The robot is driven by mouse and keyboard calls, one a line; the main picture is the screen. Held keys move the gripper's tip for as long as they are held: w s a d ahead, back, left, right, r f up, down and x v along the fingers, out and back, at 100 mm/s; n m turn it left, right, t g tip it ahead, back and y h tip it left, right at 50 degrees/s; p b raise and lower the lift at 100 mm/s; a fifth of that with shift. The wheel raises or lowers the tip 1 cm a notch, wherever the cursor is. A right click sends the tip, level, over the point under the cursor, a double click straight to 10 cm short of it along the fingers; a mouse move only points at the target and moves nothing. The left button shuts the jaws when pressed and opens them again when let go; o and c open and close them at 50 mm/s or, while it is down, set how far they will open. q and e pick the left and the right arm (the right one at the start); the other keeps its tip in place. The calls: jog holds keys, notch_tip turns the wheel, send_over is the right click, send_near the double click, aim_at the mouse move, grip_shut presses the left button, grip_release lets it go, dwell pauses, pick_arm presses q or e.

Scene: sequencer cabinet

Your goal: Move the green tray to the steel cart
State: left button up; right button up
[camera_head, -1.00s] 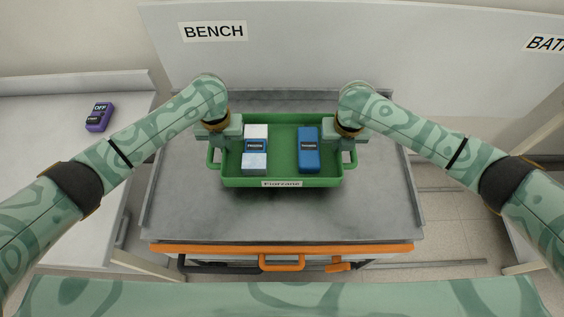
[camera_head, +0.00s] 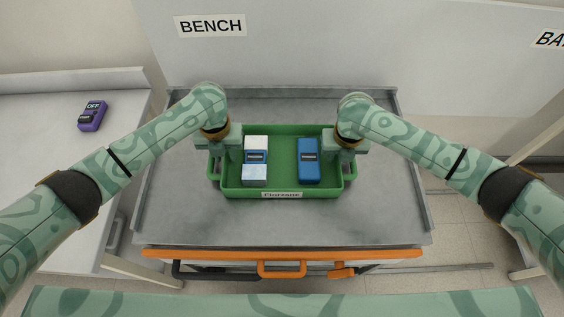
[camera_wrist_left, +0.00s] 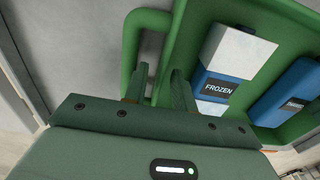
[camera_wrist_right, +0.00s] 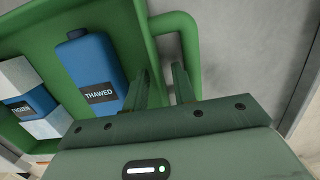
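The green tray (camera_head: 282,190) is over the grey top of the steel cart (camera_head: 290,225), level and apparently resting on it. It holds a white-and-blue pack (camera_head: 255,172) labelled FROZEN (camera_wrist_left: 217,86) and a blue bottle (camera_head: 308,165) labelled THAWED (camera_wrist_right: 97,80). My left gripper (camera_wrist_left: 160,72) is at the tray's left handle (camera_wrist_left: 131,45), with its fingers spread. My right gripper (camera_wrist_right: 160,70) is at the right handle (camera_wrist_right: 188,40), also with spread fingers. Neither wrist view shows a handle bar between the fingers.
An orange bar with handles (camera_head: 282,268) runs along the cart's near edge. A white counter (camera_head: 60,150) at the left carries a purple device (camera_head: 92,115). A wall with a BENCH sign (camera_head: 210,25) stands behind. Bare cart top lies in front of the tray.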

jog(key=shift+r, duration=0.4)
pick_arm(q)
notch_tip(320, 180, up, 11)
pick_arm(e)
notch_tip(320, 180, up, 11)
jog(key=s, duration=0.1)
jog(key=shift+s, duration=0.25)
pick_arm(q)
jog(key=shift+r, duration=0.1)
